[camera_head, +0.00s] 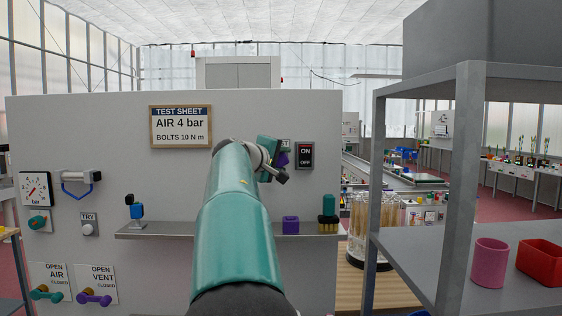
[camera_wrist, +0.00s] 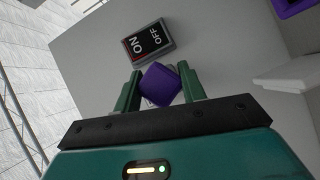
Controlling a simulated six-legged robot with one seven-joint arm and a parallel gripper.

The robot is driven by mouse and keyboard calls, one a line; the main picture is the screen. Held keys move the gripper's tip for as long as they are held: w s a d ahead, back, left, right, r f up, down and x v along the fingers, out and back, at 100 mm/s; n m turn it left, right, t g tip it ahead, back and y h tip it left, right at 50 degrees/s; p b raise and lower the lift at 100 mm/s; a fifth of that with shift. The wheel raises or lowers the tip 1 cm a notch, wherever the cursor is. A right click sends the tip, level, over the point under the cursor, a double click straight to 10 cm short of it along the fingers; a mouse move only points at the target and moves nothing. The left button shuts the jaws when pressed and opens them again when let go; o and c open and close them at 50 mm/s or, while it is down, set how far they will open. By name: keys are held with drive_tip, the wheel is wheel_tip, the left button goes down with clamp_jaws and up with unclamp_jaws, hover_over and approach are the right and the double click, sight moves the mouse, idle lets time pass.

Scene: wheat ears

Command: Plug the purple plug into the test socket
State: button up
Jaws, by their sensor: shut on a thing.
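My gripper (camera_head: 272,162) is raised in front of the upright grey panel, just left of the ON/OFF switch. It is shut on the purple plug (camera_wrist: 160,82), whose end shows between the two green fingers in the wrist view. In the head view, a small part of the plug (camera_head: 283,158) shows beside the gripper. The plug looks turned relative to the fingers in the wrist view. The test socket is not clearly visible; the plug and gripper cover that patch of panel. I cannot tell whether the plug touches the panel.
The ON/OFF switch (camera_head: 305,155) is close to the right of my gripper. A shelf (camera_head: 160,231) below carries a purple block (camera_head: 290,225) and a green-topped brush (camera_head: 328,214). A grey rack (camera_head: 466,190) stands at right, holding a pink cup (camera_head: 489,262) and red bin (camera_head: 540,262).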

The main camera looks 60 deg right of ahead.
drive_tip(key=shift+w+d, duration=0.1)
drive_tip(key=shift+d, duration=0.1)
drive_tip(key=shift+w+d, duration=0.15)
drive_tip(key=shift+d, duration=0.15)
drive_tip(key=shift+d, duration=0.1)
drive_tip(key=o, duration=1.1)
drive_tip(key=shift+w, duration=0.1)
drive_tip(key=a, duration=0.4)
drive_tip(key=a+r, duration=0.1)
drive_tip(key=a, duration=0.4)
drive_tip(key=w+a+r, duration=0.1)
drive_tip(key=a, duration=0.3)
drive_tip(key=shift+a, duration=0.25)
drive_tip(key=shift+w, duration=0.1)
